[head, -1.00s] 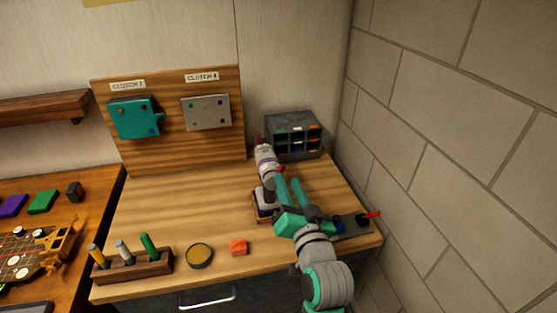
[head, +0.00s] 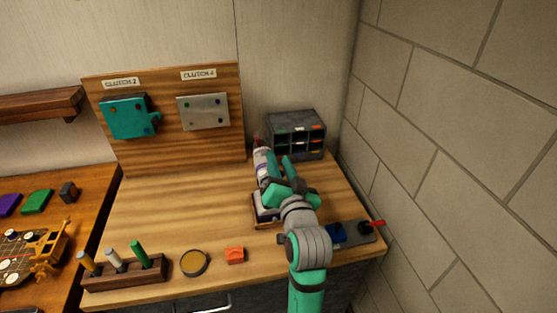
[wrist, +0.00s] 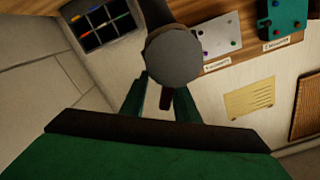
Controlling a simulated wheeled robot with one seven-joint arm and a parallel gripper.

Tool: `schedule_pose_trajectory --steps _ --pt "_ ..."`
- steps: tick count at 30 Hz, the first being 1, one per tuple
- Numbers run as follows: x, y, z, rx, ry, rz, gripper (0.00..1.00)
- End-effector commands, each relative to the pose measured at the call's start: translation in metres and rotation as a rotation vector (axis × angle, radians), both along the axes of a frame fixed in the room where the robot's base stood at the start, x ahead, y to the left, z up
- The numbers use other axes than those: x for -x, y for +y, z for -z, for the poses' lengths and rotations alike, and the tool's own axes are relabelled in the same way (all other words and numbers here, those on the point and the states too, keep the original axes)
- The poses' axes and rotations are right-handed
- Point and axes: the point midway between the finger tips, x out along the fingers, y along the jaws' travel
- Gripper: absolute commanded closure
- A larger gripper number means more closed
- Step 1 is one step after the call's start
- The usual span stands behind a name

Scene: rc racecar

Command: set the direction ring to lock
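An upright tool (head: 262,160) with a pale grey body and a dark red tip stands on a small dark-edged base (head: 265,210) at the back right of the bench. I take it for the tool with the direction ring; the ring and its setting cannot be made out. My gripper (head: 280,178) is beside the tool, with its green fingers apart. In the wrist view, a dark cylinder with a round grey end (wrist: 174,57) stands in front of my gripper (wrist: 160,100), its lower part between the spread fingers. I cannot tell whether they touch it.
A grey drawer unit (head: 297,135) stands behind the tool. A grey plate with a red handle (head: 360,231) lies at the right, near the block wall. The bench's middle is clear.

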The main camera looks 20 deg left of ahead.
Motion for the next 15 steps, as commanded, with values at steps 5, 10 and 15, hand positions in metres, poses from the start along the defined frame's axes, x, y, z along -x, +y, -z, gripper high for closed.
schedule_pose_trajectory --steps 5,10,15 --pt "0.0012 0.0052 -0.0001 0.0 0.0 -0.007 0.72" --pt "0.0027 0.0101 0.0 0.0 0.0 -0.015 0.93" --pt "0.0005 0.0029 0.0003 0.001 0.001 -0.004 1.0"
